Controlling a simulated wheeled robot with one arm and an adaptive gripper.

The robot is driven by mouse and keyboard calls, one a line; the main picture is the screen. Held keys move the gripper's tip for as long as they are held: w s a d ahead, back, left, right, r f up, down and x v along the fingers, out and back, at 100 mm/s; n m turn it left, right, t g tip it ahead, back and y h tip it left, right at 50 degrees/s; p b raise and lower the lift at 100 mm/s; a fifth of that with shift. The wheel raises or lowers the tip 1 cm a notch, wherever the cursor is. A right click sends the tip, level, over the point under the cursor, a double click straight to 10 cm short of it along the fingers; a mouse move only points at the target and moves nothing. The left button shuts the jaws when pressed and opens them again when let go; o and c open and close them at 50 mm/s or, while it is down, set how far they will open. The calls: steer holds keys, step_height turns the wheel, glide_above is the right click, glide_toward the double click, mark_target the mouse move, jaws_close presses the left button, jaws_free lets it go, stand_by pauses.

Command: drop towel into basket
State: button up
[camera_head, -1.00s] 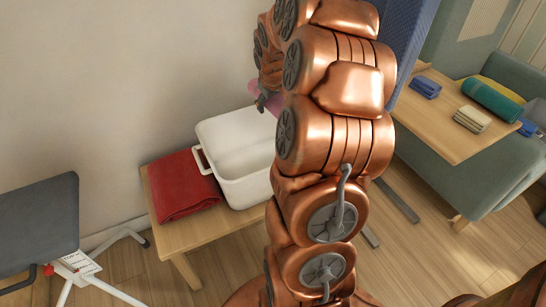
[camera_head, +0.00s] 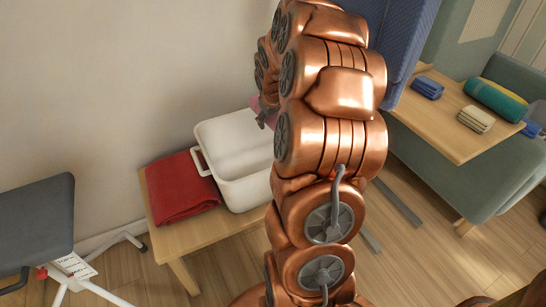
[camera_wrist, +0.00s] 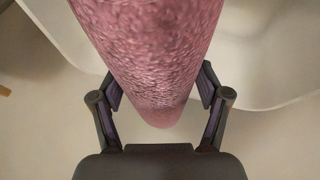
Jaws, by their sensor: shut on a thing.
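A pink rolled towel (camera_wrist: 155,60) fills the upper middle of the wrist view, held between the fingers of my gripper (camera_wrist: 160,92). In the head view, only a small pink part of the towel (camera_head: 256,103) shows beside my arm, just above the far rim of the basket. The white basket (camera_head: 250,192) stands upright on a small wooden table, its right side hidden by my arm. Its pale wall (camera_wrist: 275,65) shows behind the towel in the wrist view. I cannot tell how much of the towel is over the basket opening.
A folded red cloth (camera_head: 178,188) lies left of the basket on the wooden table (camera_head: 205,230). At the right, another table (camera_head: 440,130) holds folded towels and a green roll (camera_head: 495,100) beside a green bench.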

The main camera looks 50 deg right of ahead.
steer(key=o, duration=1.2)
steer(key=shift+r, duration=0.15)
steer(key=v, duration=1.1)
steer(key=shift+s+a+r, duration=0.15)
steer(key=shift+r, duration=0.2)
